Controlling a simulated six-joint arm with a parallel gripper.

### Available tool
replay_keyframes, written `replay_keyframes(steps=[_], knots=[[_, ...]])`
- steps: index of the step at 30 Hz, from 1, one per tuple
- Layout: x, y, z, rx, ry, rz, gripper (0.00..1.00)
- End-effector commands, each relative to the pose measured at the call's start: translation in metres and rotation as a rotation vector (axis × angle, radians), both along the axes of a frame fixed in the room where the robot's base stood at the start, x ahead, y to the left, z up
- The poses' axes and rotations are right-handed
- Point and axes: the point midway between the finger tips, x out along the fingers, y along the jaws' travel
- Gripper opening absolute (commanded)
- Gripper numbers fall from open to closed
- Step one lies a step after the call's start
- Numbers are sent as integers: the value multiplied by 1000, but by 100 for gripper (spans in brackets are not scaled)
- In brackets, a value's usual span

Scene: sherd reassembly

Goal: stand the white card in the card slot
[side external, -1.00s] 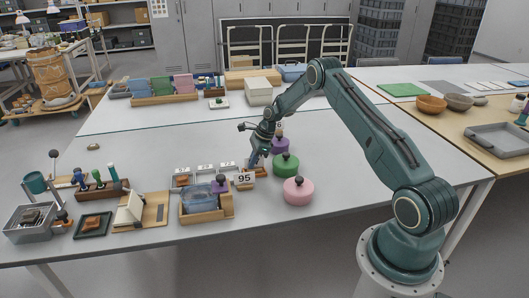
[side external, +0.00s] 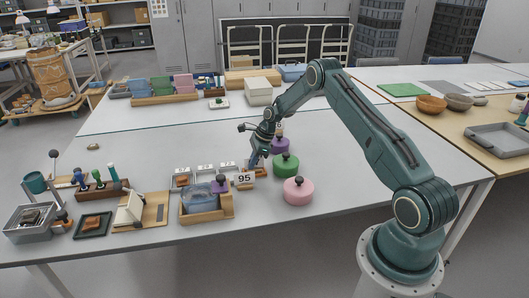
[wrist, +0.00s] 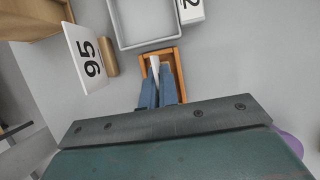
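My gripper (wrist: 158,75) points down at a small orange-brown wooden holder (wrist: 179,72), which I take to be the card slot. A thin white piece (wrist: 154,64), which looks like the white card seen edge-on, stands between the blue fingers, and they appear shut on it. I cannot tell whether its lower edge sits in the holder or just above it. In the side external view my gripper (side external: 255,160) is low over the table, behind the sign marked 95, and the card is too small to make out.
The white sign marked 95 (side external: 245,178) stands close to the gripper, with a wooden cylinder (wrist: 109,57) beside it in the wrist view. A grey-white box (wrist: 120,32) lies just beyond the holder. Green (side external: 286,164), pink (side external: 298,191) and purple (side external: 280,145) knobbed weights stand to the right.

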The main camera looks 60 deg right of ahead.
Motion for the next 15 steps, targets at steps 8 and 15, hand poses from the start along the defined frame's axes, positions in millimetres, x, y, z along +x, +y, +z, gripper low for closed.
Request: replay_keyframes(steps=[8, 15], knots=[[0, 0, 0, 0, 0, 0, 27], [0, 0, 0, 0, 0, 0, 27]])
